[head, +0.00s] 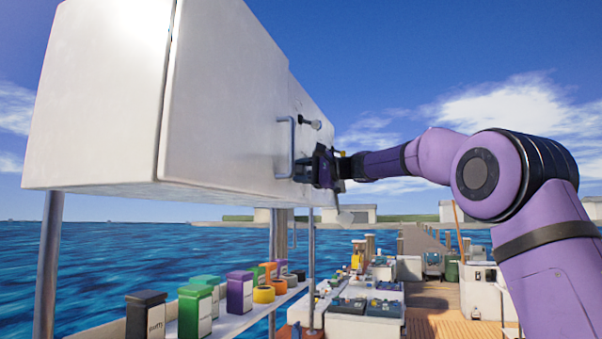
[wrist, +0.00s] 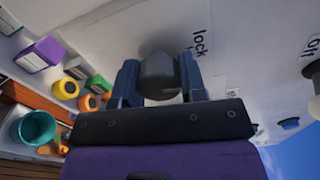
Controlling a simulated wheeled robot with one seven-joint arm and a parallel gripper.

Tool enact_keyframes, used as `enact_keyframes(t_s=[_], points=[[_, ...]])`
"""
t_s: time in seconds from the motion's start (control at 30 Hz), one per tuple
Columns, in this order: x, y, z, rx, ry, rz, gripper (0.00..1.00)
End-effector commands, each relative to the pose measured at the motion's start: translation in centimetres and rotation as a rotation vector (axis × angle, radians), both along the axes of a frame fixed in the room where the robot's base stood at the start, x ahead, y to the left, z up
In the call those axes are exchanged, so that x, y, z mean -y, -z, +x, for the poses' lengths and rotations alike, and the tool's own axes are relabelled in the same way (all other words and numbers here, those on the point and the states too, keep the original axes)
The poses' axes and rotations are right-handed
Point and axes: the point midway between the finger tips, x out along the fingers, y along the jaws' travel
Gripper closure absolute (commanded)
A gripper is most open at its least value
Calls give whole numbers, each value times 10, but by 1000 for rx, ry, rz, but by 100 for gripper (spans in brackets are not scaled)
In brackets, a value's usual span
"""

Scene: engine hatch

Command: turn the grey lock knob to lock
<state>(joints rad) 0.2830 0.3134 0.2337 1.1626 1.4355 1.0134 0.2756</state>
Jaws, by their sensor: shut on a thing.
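The grey lock knob (wrist: 158,68) stands out from the white hatch face (wrist: 110,25) in the wrist view. My gripper (wrist: 160,80) has one finger on each side of it and is shut on it. A printed word "lock" (wrist: 200,42) shows on the face just right of the knob. In the head view my gripper (head: 322,167) is at the lower part of the white cabinet's (head: 225,90) front face. There the knob is hidden behind the gripper. The knob's exact turn angle is hard to tell.
A metal bar handle (head: 285,147) and another small knob (head: 312,124) stick out close to my gripper. A second knob with a label (wrist: 313,75) shows at the wrist view's right edge. Below is a shelf (head: 240,320) with several coloured boxes and tape rolls.

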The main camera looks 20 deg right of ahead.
Motion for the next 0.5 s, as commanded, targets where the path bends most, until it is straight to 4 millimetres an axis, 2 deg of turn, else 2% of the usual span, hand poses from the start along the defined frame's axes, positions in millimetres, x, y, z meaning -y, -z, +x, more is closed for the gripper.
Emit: enact_keyframes(t_s=[0.5], points=[[0, 1, 1, 133, 0, -100, 85]])
